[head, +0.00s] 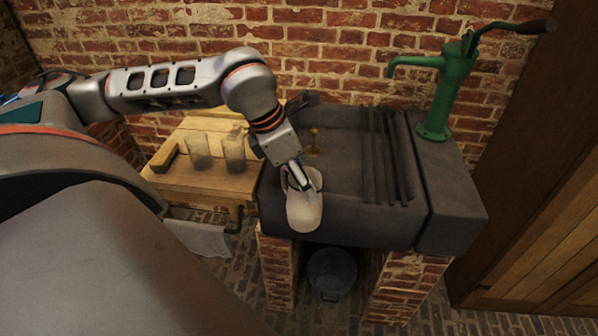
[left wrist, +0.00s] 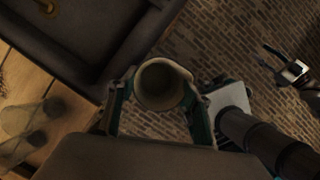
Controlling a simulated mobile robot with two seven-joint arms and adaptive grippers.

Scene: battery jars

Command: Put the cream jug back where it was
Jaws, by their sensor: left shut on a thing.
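The cream jug (head: 305,212) is held in my left gripper (head: 300,184) at the front left of the dark stone sink (head: 345,218). In the head view it overlaps the sink's front edge and face. In the left wrist view the jug (left wrist: 160,85) shows its round open mouth between the two fingers of my left gripper (left wrist: 160,108), with brick floor visible beyond it. The gripper is shut on it. A two-pronged shape at the right of the left wrist view may be my right gripper (left wrist: 283,67); its state is unclear.
A wooden side table (head: 190,187) left of the sink bears two glass jars (head: 199,151) (head: 234,151) and a wooden block (head: 164,157). A small brass piece (head: 314,142) stands in the sink. A green hand pump (head: 445,85) rises at right. A bucket (head: 333,272) sits below.

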